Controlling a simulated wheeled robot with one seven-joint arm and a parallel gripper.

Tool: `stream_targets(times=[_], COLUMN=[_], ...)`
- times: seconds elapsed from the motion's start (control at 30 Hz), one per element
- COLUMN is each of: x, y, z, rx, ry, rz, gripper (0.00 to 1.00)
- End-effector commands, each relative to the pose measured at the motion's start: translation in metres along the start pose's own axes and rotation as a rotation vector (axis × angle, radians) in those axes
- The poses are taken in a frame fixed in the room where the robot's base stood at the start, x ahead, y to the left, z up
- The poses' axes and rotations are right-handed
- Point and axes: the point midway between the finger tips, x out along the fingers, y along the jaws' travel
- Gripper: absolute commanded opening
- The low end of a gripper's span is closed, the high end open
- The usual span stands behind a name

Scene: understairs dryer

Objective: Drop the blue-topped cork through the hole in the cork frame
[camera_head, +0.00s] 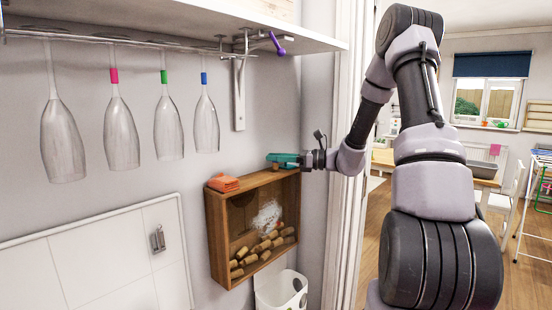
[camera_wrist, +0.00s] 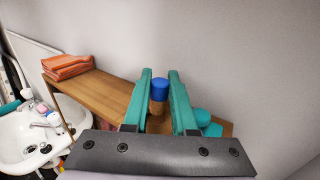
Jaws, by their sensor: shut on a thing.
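The wooden cork frame (camera_head: 216,240) hangs on the wall with several loose corks behind its clear front. Its wooden top (camera_wrist: 100,92) shows in the wrist view. My gripper (camera_head: 276,160) is over the right part of the frame's top. In the wrist view my gripper's teal fingers (camera_wrist: 160,84) are shut on the blue-topped cork (camera_wrist: 159,88). The cork looks upright, blue end toward the camera. I cannot tell whether its lower end touches the frame. The hole in the top is not visible in either view.
A folded orange cloth (camera_head: 223,183) lies on the frame's left end. Wine glasses (camera_head: 122,135) hang from a rack at left. A white bin (camera_head: 277,288) stands below the frame, and a door frame (camera_head: 345,200) is close at right. A teal rounded piece (camera_wrist: 208,124) shows beside the right finger.

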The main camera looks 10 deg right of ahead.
Motion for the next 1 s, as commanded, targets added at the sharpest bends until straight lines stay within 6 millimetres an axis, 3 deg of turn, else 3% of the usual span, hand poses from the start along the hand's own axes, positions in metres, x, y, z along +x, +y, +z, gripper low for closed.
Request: stream_targets(times=[1.0], x=[0.0], y=[0.0], z=[-0.011], rx=[0.0], ry=[0.0], rz=[0.0], gripper=[0.07])
